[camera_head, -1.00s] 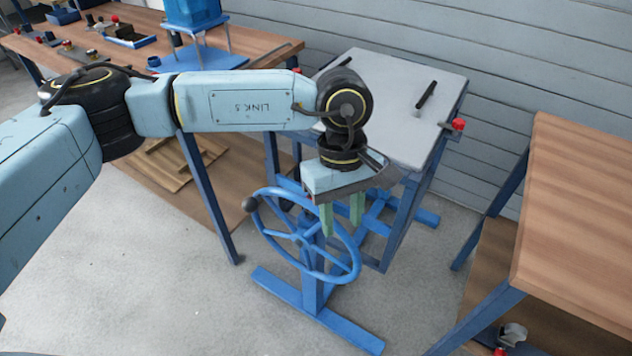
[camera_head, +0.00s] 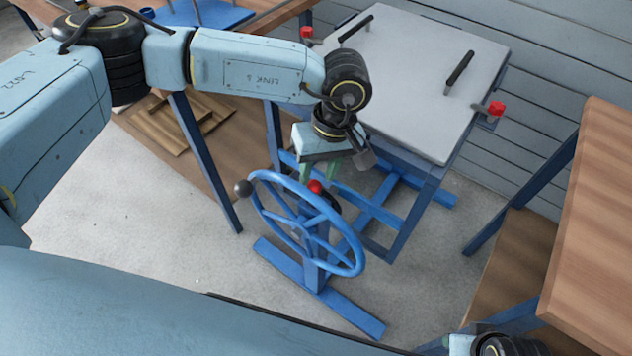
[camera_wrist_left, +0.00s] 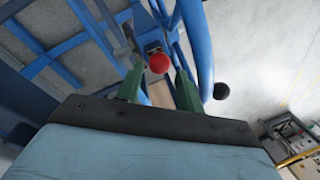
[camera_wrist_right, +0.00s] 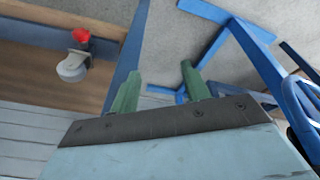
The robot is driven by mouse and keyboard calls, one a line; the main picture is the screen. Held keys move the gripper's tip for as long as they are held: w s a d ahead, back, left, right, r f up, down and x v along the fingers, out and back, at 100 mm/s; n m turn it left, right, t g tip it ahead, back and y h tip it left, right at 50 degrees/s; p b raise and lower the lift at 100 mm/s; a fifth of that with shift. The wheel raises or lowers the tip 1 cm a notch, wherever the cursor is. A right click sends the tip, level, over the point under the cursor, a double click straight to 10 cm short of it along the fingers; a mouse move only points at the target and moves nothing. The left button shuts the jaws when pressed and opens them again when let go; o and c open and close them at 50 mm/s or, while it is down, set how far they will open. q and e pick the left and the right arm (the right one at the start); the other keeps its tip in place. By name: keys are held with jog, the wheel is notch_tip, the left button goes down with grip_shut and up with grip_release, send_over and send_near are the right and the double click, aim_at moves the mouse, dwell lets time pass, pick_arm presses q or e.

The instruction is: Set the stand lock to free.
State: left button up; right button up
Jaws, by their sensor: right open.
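A blue stand (camera_head: 314,277) carries a blue handwheel (camera_head: 335,262) with a black ball on its rim. A red knob (camera_head: 315,187) shows just behind the wheel's upper rim; it looks like the stand lock's handle, but its setting cannot be read. My left gripper (camera_head: 318,173) points down behind the wheel, close to the red knob. In the left wrist view the red knob (camera_wrist_left: 158,62) appears between the open green fingers, with no visible contact. My right gripper (camera_wrist_right: 158,82) is open and empty; its wrist shows at the head view's bottom right.
A grey-topped blue table (camera_head: 430,75) with black handles and red-knobbed levers (camera_head: 496,108) stands behind the wheel. A wooden bench (camera_head: 590,230) is at the right. Its lower shelf holds a red-topped item (camera_wrist_right: 76,62). Grey floor is clear left of the stand.

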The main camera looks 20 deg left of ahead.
aim_at(316, 182)
pick_arm(q)
jog(key=shift+s+a+f, duration=0.1)
jog(key=shift+a+f, duration=0.05)
jog(key=shift+f, duration=0.65)
jog(key=shift+s+a+f, duration=0.1)
jog(key=shift+f, duration=0.7)
pick_arm(e)
jog(key=shift+s+a+r, duration=0.1)
jog(key=shift+a+r, duration=0.1)
jog(key=shift+r, duration=0.35)
jog(key=shift+a+r, duration=0.15)
jog(key=shift+r, duration=0.35)
pick_arm(q)
grip_shut()
